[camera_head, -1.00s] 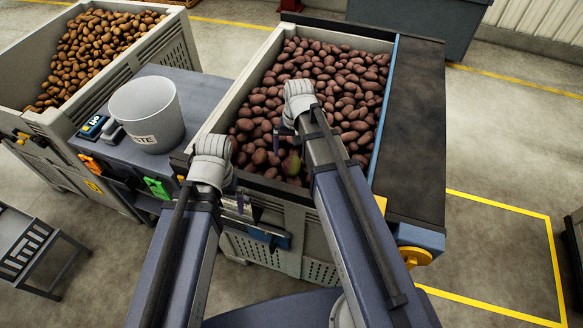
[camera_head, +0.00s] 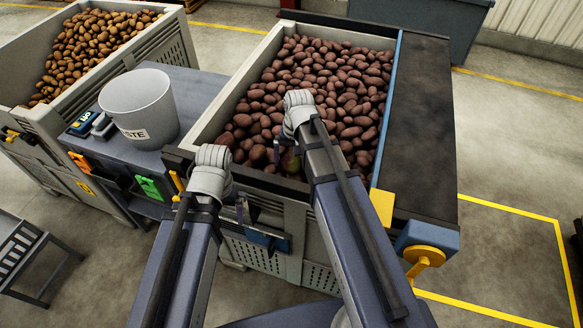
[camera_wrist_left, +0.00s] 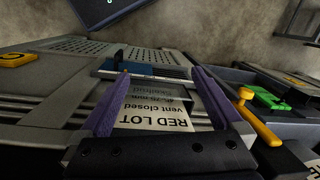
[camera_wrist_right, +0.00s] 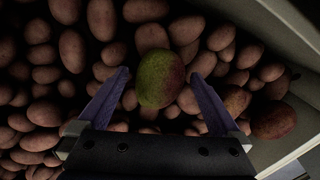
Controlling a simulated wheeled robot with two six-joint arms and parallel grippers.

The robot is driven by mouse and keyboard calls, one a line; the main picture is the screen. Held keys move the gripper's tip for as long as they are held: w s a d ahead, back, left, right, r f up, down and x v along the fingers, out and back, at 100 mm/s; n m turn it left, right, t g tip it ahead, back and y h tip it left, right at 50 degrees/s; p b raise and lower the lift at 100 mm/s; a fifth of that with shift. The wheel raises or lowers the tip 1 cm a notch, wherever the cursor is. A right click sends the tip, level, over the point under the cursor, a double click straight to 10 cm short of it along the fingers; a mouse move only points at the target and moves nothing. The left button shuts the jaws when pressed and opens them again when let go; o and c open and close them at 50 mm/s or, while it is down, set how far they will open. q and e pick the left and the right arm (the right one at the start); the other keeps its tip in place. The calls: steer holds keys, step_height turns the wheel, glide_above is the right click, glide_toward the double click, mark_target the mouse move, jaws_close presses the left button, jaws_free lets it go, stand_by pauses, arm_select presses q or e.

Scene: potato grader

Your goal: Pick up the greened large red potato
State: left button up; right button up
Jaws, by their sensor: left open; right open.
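The greened potato (camera_wrist_right: 160,80) is large, green on most of its face with reddish skin at the edge. It lies among red potatoes in the right wrist view, between the fingertips of my open right gripper (camera_wrist_right: 159,74) as seen from there. I cannot tell how far below the fingers it is. In the head view the greened potato (camera_head: 291,160) lies near the bin's front wall, partly hidden by my right arm. My right gripper (camera_head: 278,150) is over that front part of the bin. My left gripper (camera_head: 243,208) is open and empty in front of the bin's front wall.
The grey bin (camera_head: 232,105) holds many red potatoes; its wall (camera_wrist_right: 285,30) is close to my right gripper. A dark belt table (camera_head: 425,120) stands to its right. A white bucket (camera_head: 140,100) stands on a side table at left. The left wrist view shows a "RED LOT" label (camera_wrist_left: 160,115).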

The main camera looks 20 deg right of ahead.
mark_target(292, 158)
steer(key=shift+c, duration=0.4)
steer(key=c, duration=1.4)
steer(key=shift+r, duration=0.1)
step_height(292, 158, up, 10)
steer(key=p, duration=1)
